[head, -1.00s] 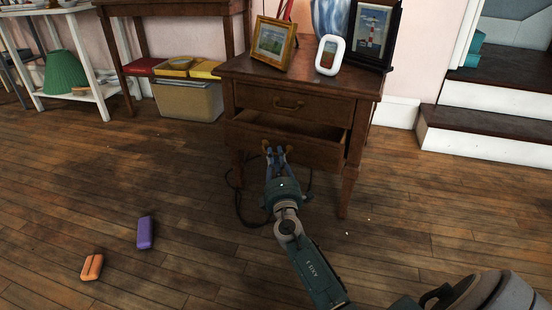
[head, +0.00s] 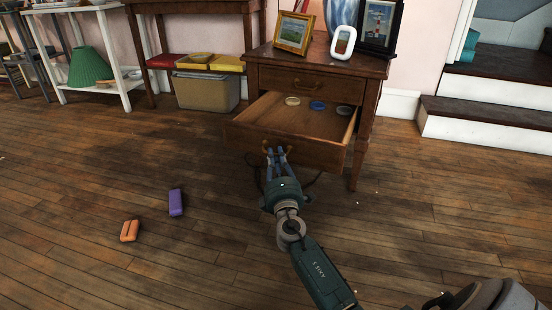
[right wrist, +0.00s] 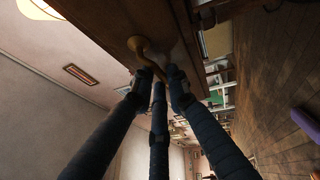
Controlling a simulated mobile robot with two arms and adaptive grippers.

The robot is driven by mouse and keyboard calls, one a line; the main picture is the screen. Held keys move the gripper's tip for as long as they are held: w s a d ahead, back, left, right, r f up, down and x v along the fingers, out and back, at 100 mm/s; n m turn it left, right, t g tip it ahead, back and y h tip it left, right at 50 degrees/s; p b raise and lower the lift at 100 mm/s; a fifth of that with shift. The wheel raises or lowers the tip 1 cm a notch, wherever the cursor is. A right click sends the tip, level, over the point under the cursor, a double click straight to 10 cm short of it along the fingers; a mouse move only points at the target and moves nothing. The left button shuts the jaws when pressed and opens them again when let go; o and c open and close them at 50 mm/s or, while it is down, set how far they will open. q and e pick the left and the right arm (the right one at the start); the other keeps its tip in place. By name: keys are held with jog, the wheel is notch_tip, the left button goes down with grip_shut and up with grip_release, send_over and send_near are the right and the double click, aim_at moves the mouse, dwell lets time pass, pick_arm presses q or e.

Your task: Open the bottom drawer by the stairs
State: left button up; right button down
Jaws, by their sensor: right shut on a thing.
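The bottom drawer (head: 312,118) of the small wooden side table (head: 365,135) is pulled well out, and its inside shows. Several small round discs lie in it, among them a pale one (head: 292,101) and a blue one (head: 317,105). My right gripper (head: 276,153) is at the drawer's front, shut on its handle. In the right wrist view the fingers (right wrist: 160,80) close around the curved brass handle (right wrist: 138,44). The top drawer (head: 300,82) is shut. My left gripper is not in view.
Picture frames (head: 294,33) and a vase (head: 342,12) stand on the table top. Stairs (head: 490,118) rise at the right. A purple object (head: 176,202) and an orange object (head: 130,230) lie on the floor at the left. The floor in front is otherwise mostly clear.

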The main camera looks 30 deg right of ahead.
jog(key=shift+s, duration=0.1)
jog(key=c, duration=1.7)
grip_release()
jog(key=shift+o, duration=0.2)
